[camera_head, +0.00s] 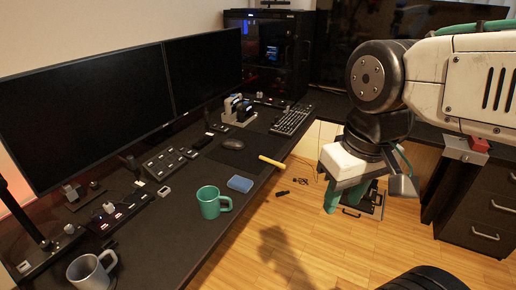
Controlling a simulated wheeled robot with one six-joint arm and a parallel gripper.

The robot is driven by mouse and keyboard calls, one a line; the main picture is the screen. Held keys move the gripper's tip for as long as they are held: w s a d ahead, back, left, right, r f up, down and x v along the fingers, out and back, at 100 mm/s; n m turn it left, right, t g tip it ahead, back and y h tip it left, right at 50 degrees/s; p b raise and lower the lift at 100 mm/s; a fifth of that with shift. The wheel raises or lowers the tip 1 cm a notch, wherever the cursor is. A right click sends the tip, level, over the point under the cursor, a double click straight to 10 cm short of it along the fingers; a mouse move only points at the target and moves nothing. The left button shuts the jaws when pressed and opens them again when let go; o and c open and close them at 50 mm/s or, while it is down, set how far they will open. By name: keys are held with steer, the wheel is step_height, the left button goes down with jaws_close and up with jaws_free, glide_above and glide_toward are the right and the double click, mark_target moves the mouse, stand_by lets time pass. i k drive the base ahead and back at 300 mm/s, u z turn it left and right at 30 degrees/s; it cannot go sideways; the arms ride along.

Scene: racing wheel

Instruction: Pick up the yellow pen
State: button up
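A yellow pen (272,162) lies on the dark desk (215,245) at its right edge, to the right of the mouse. My gripper (343,203) has teal fingers that point down, to the right of the pen and beyond the desk edge, over the floor. The fingers look apart and I see nothing between them. My gripper and the pen do not touch.
A teal mug (212,202), a blue box (240,184) and a grey mug (92,270) stand on the desk. A mouse (233,144), a keyboard (291,120) and monitors (85,115) are behind. Drawers (485,210) stand at right. Wooden floor (290,235) lies between.

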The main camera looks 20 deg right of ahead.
mark_target(273, 162)
steer(key=i, duration=0.85)
steer(key=z, duration=1.5)
